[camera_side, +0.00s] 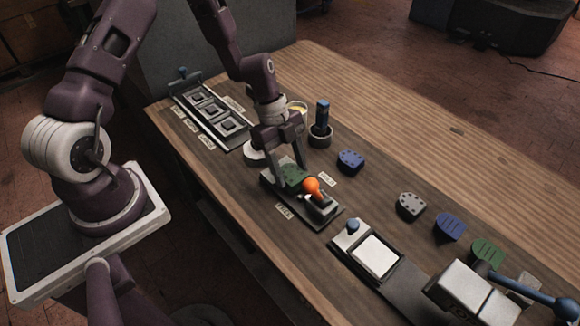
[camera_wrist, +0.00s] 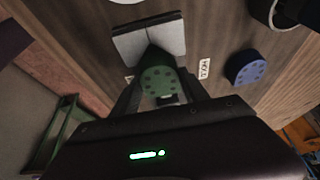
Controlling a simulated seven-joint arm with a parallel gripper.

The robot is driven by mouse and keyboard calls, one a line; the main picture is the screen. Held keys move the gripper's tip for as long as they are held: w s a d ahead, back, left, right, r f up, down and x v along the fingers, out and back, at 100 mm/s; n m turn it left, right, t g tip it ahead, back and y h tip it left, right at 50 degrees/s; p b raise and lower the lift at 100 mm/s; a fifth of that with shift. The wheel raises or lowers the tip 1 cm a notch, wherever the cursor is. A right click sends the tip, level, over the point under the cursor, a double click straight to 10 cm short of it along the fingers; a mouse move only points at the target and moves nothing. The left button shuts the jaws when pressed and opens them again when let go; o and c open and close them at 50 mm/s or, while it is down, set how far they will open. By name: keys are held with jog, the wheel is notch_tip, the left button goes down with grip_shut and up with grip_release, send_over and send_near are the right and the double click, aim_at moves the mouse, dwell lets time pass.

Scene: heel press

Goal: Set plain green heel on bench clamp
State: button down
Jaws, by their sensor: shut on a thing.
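My gripper (camera_side: 291,172) is shut on a green heel (camera_side: 294,179), with one finger on each side of it. The heel is over the dark plate of the bench clamp (camera_side: 268,186), low and close to it; I cannot tell whether it touches. The clamp has an orange knob (camera_side: 312,185) and a light metal block beside the heel. In the wrist view the green heel (camera_wrist: 158,80) shows between my fingers (camera_wrist: 159,92), with several dark dots on its face. The clamp's knob is hidden there.
A blue heel (camera_side: 350,161) lies behind the clamp, near a cup with a blue-handled tool (camera_side: 320,132). To the right lie a grey heel (camera_side: 411,205), a blue heel (camera_side: 449,227) and another green heel (camera_side: 487,251). A pale-topped fixture (camera_side: 374,256) stands in front. Bare wood lies at the back.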

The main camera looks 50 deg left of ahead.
jog(key=shift+f, duration=0.55)
jog(key=shift+c, duration=2.4)
grip_release()
jog(key=v, duration=0.6)
jog(key=shift+a, duration=0.1)
jog(key=shift+a+r, duration=0.15)
jog(key=shift+r, duration=0.45)
jog(key=s+r+n+t+y, duration=0.1)
jog(key=s+r+n+y, duration=0.2)
jog(key=r, duration=0.5)
jog(key=s+r+n+t+y, duration=0.1)
jog(key=s+r+n, duration=0.3)
jog(key=r, duration=0.4)
jog(key=s+r+n+t, duration=0.1)
jog(key=s+r+n, duration=0.3)
jog(key=s+n, duration=0.1)
jog(key=s+d+r+n+t, duration=0.1)
jog(key=s+r+n+t, duration=0.1)
jog(key=s+n, duration=0.4)
jog(key=shift+s+r+t, duration=0.3)
jog(key=shift+s+r, duration=0.6)
jog(key=shift+s, duration=0.3)
